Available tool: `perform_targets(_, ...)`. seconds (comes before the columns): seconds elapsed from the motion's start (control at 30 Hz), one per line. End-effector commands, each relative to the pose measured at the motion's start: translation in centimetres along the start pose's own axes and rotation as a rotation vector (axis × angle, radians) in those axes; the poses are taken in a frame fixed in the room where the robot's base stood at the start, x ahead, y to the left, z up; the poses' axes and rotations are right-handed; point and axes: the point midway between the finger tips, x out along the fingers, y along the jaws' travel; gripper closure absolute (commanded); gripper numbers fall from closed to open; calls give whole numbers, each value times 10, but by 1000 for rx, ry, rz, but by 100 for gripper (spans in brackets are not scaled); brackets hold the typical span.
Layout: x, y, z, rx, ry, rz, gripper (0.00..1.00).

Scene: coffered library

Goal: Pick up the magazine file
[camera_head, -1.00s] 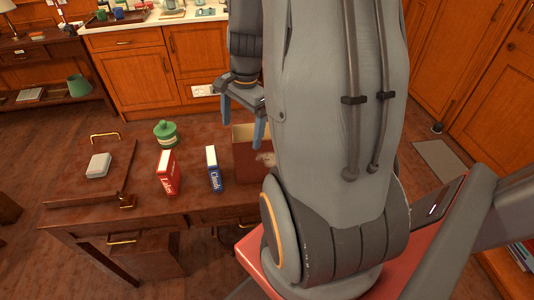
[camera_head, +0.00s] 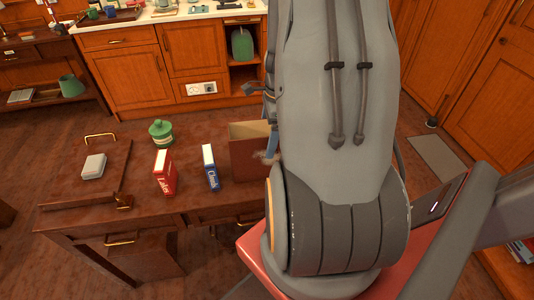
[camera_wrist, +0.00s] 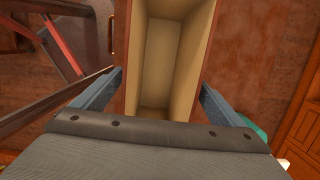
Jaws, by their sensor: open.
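The magazine file (camera_head: 249,158) is a brown, open-topped box with a tan inside. It stands upright at the right part of the desk, its right side hidden by my arm. In the wrist view I look down into the file (camera_wrist: 204,52). My gripper (camera_wrist: 161,80) is open, with one blue-grey finger at each side of the file; I cannot tell whether they touch it. In the head view only a bit of a blue finger (camera_head: 271,146) shows at the file's right; my arm hides the rest.
On the desk (camera_head: 205,202), left of the file, stand a blue book (camera_head: 210,170), a red book (camera_head: 164,174) and a green jar (camera_head: 161,132). A pale block (camera_head: 93,166) lies on a tray (camera_head: 74,192) farther left. Cabinets (camera_head: 130,75) stand behind.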

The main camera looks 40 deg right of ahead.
Motion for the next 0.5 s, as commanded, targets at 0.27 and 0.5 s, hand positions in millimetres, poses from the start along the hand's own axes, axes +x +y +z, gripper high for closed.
perform_targets(0.27,26,1,2,-1,0,3,8)
perform_targets(0.5,51,0,2,-2,0,2,8)
